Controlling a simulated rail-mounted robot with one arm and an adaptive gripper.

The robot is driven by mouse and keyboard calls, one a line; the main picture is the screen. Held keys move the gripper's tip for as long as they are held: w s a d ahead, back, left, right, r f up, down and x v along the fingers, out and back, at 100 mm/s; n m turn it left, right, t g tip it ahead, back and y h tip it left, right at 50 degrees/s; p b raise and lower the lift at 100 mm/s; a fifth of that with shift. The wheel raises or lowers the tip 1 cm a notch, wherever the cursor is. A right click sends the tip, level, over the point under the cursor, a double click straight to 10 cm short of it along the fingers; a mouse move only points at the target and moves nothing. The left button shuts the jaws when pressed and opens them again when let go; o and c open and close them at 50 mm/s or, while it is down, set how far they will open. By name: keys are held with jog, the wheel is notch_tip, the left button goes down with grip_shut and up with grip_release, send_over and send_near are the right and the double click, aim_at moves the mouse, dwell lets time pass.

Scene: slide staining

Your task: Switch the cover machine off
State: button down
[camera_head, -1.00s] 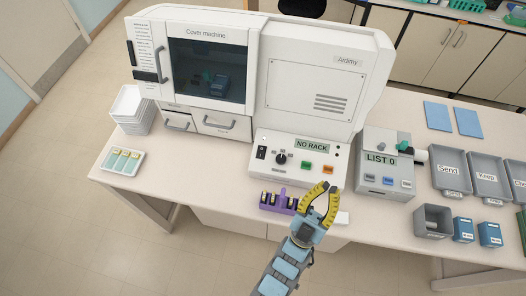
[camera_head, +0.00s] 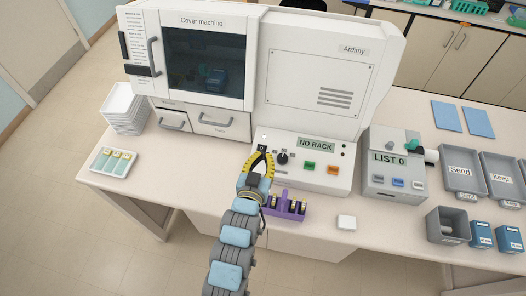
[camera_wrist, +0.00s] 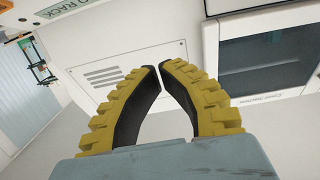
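The white cover machine (camera_head: 310,60) stands at the back of the bench. Its front panel (camera_head: 345,178) has a display (camera_head: 316,145) reading "NO RACK", a black knob (camera_head: 282,158), a green button (camera_head: 309,166) and an orange-red button (camera_head: 333,170). My gripper (camera_head: 261,154) is over the left end of this panel, left of the knob. It is empty, its yellow fingers bowed with the tips nearly meeting. The black power switch (camera_head: 262,148) is mostly hidden by the fingertips; contact cannot be told. In the wrist view the fingertips (camera_wrist: 160,66) show with the machine's housing behind.
A purple rack (camera_head: 287,207) stands just right of my gripper. A small white block (camera_head: 346,222) lies at the bench's front edge. The "LIST 0" device (camera_head: 385,185) stands right of the panel. A slide tray (camera_head: 114,160) and stacked white trays (camera_head: 124,108) are at left.

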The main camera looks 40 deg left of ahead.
aim_at(262, 147)
jog(key=s+f+g, duration=0.1)
jog(key=s+a+f+g, duration=0.1)
jog(key=f, duration=0.1)
jog(key=shift+s+f+b, duration=0.15)
jog(key=shift+s+b, duration=0.1)
jog(key=shift+b, duration=0.15)
jog(key=shift+w+a, duration=0.1)
jog(key=x, duration=0.3)
jog(key=p+x, duration=0.1)
jog(key=x, duration=0.3)
jog(key=p+x, duration=0.1)
jog(key=x, duration=0.2)
jog(key=shift+w+f, duration=0.15)
jog(key=shift+f, duration=0.2)
jog(key=shift+w+a+f+p, duration=0.2)
jog(key=shift+w+f, duration=0.1)
jog(key=shift+f, duration=0.45)
jog(key=shift+w+a+f+p, duration=0.1)
jog(key=shift+w+f+p, duration=0.2)
jog(key=shift+f, duration=0.4)
jog(key=shift+w+h, duration=0.1)
jog(key=shift+h, duration=0.2)
